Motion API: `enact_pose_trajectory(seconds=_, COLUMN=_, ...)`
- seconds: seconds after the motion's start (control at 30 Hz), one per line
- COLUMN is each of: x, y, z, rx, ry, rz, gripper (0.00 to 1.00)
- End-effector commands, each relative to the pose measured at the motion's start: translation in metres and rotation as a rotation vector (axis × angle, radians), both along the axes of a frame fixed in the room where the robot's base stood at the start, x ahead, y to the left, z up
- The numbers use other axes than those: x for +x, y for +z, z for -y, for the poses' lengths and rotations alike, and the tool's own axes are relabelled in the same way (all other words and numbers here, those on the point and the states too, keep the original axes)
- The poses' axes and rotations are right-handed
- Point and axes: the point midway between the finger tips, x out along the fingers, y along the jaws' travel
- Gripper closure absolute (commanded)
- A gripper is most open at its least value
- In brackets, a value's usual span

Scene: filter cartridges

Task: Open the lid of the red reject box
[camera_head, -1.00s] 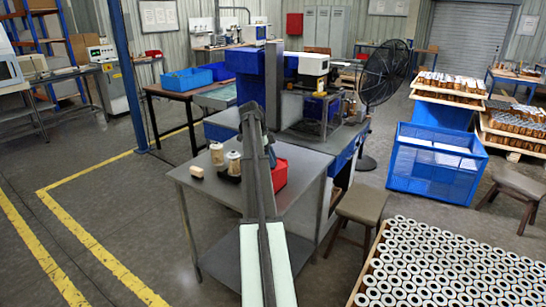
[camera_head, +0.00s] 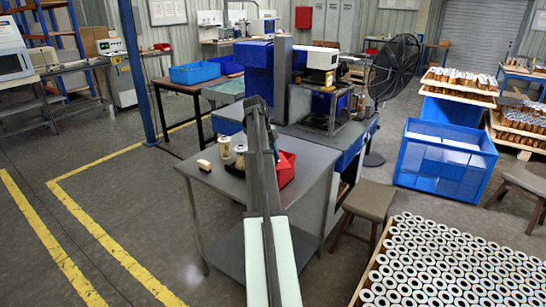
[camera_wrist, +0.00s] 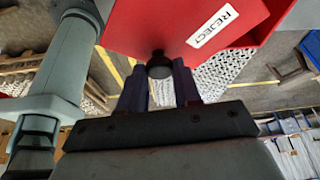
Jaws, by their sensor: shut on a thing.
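The red reject box (camera_head: 287,172) stands on the grey metal table, partly hidden behind my arm in the head view. In the wrist view, a red panel (camera_wrist: 135,22) carries a white REJECT label (camera_wrist: 213,26) and a dark round knob (camera_wrist: 159,66). A darker red part shows beside that panel at an angle, so the lid looks tilted, but I cannot tell how far. My gripper (camera_wrist: 160,84) has its two fingers on either side of the knob, shut on it. In the head view the fingers are hidden behind my arm.
Cartridges (camera_head: 225,147) and a small pale block (camera_head: 205,165) stand on the grey table (camera_head: 215,185), left of my arm. A machine (camera_head: 325,90) stands behind the box. A stool (camera_head: 367,200) and a tray of many cartridges (camera_head: 372,268) are at the right.

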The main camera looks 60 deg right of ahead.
Motion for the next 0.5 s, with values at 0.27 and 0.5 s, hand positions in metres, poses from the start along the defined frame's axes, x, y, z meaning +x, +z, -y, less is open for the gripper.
enact_pose_trajectory(seconds=0.27, x=0.0004, y=0.0002, z=0.0003, rx=0.000, ry=0.001, rz=0.001, gripper=0.53)
enact_pose_trajectory(seconds=0.5, x=0.0003, y=0.0001, z=0.0002, rx=-0.001, ry=0.001, rz=0.000, gripper=0.42)
